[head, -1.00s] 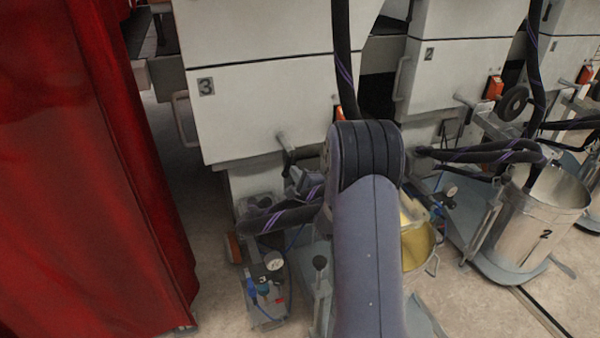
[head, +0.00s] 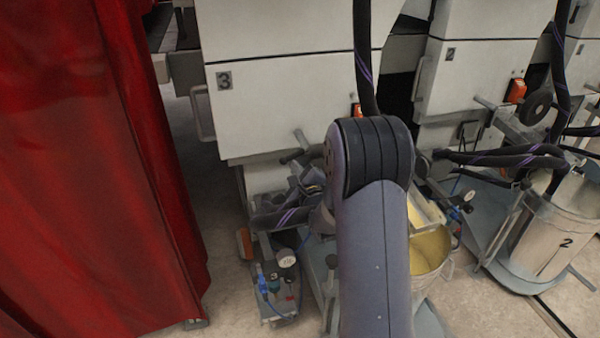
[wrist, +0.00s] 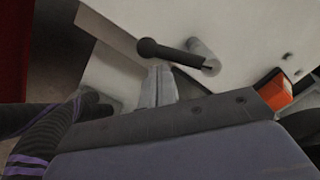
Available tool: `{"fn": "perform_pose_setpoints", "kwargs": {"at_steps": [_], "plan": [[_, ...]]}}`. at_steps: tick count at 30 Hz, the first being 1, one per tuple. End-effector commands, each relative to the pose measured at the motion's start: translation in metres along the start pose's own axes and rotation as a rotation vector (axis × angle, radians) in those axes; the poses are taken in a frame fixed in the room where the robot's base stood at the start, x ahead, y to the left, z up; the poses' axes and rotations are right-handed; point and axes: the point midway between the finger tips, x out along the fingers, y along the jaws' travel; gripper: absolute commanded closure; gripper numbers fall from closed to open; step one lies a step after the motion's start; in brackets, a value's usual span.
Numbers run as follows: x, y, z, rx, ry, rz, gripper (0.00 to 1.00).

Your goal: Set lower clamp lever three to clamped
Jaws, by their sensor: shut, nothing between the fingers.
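The lower clamp lever of unit three (head: 291,157) is a dark handle on a pale round pivot, low on the white panel marked 3 (head: 260,105). In the wrist view, the lever's dark handle (wrist: 168,51) runs left from its pale pivot (wrist: 205,58) to a rounded end. My gripper (wrist: 160,70) is shut and empty, its fingertips just below the handle near the rounded end. I cannot tell whether they touch it. In the head view, my gripper (head: 312,178) is just below the lever, partly hidden by my arm.
A red curtain (head: 95,170) hangs close on the left. Black hoses, a gauge unit (head: 287,258) and a yellow-lined bucket (head: 430,250) crowd below. An orange switch (wrist: 278,92) is right of the lever. Unit two's bucket (head: 555,235) stands at right.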

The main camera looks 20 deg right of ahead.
Motion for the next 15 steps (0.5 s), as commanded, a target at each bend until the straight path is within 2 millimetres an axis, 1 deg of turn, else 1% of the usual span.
{"fn": "perform_pose_setpoints", "kwargs": {"at_steps": [6, 15], "plan": [[0.0004, -0.0016, 0.0077, -0.002, -0.003, 0.0, 1.0], [0.0005, -0.0032, 0.0112, -0.001, -0.002, 0.0, 1.0]]}}
